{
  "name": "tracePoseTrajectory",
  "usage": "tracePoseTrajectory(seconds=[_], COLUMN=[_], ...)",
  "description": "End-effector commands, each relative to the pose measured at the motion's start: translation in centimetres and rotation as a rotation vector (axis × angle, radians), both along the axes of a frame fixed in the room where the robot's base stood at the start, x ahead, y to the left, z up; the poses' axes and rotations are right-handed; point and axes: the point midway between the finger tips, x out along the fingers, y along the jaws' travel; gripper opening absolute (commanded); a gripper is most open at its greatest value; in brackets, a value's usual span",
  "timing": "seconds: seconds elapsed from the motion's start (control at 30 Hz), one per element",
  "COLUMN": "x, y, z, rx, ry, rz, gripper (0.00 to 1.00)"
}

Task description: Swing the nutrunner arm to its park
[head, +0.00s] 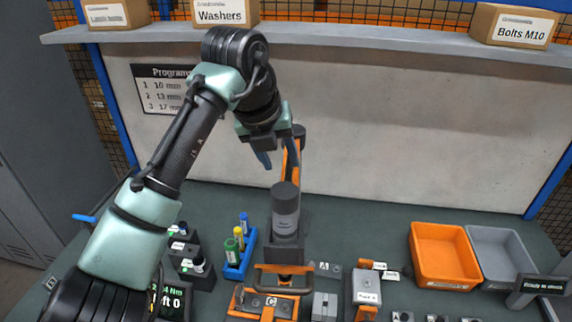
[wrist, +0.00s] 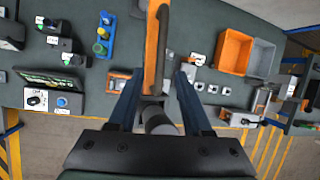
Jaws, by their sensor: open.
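The nutrunner arm (head: 292,165) is an orange bar rising behind a grey cylindrical tool body (head: 286,210) in the head view. In the wrist view the orange bar (wrist: 155,45) runs down the middle of the picture, with a dark grey cylinder (wrist: 158,122) at its near end. My gripper (head: 277,158) is above the bench by the bar. In the wrist view its blue fingers (wrist: 160,76) are apart, one on each side of the bar in the picture; contact cannot be told. The park cannot be identified surely; a grey unit (head: 366,288) carries a small label.
An orange bin (head: 442,286) and a grey bin (head: 506,283) stand at the right. A blue rack (head: 240,262) holds coloured cylinders, left of the tool. A shelf (head: 350,37) with boxes crosses the back. Bare bench lies between tool and bins, towards the back.

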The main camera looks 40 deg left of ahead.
Motion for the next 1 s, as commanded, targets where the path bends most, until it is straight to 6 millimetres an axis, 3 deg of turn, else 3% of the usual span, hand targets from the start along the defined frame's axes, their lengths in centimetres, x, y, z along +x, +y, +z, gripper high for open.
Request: tracePoseTrajectory(seconds=[0.3, 0.67, 0.93, 1.0], x=[1.9, 2.2, 2.2, 2.2], y=[0.3, 0.4, 0.4, 0.4], z=[-4.0, -4.7, -4.6, -4.6], rx=[-0.001, 0.000, 0.000, 0.001], ry=[0.000, -0.001, -0.001, -0.002], rz=[-0.001, 0.000, 0.000, 0.000], gripper=[0.50, 0.50, 0.05, 0.00])
